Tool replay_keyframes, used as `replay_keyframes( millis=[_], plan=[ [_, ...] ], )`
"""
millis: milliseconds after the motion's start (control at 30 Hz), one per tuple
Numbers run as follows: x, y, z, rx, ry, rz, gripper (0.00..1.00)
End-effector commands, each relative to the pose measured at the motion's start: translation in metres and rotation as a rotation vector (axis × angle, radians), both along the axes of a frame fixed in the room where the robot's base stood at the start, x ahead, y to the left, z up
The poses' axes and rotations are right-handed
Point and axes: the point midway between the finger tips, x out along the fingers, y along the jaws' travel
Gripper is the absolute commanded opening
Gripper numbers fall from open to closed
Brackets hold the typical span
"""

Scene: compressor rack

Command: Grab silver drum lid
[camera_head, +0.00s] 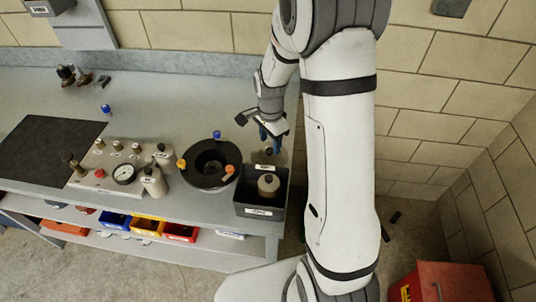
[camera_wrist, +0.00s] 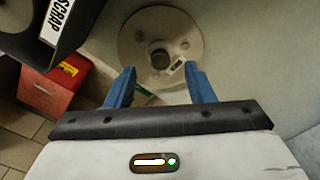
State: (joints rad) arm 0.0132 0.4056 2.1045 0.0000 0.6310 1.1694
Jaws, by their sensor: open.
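The silver drum lid (camera_wrist: 137,42) is a pale, dull round disc with a dark central knob and small round fittings near its rim. It lies flat on the grey bench in the wrist view. Nothing is between the fingertips. In the head view my gripper (camera_head: 270,138) points down over the bench's right end.
A black bin (camera_head: 258,211) holding a round-topped item stands just in front of the lid; its label reads SCRAP in the wrist view. A dark round pot (camera_head: 209,183) stands to its left. The wall is close behind. A red box (camera_head: 440,283) is on the floor.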

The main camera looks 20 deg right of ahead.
Motion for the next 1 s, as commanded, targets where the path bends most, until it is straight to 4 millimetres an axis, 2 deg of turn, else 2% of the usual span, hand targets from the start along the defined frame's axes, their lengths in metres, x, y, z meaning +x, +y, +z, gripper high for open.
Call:
replay_keyframes(
  millis=[200, 300, 567, 1000],
  plan=[
    [0.000, 0.001, -0.029, 0.000, 0.004, 0.001, 0.49],
    [0.000, 0.001, -0.037, 0.000, 0.003, 0.002, 0.49],
    [0.001, 0.002, -0.040, 0.000, 0.001, 0.003, 0.49],
    [0.001, 0.002, -0.039, 0.000, 0.000, 0.003, 0.13]
  ],
)
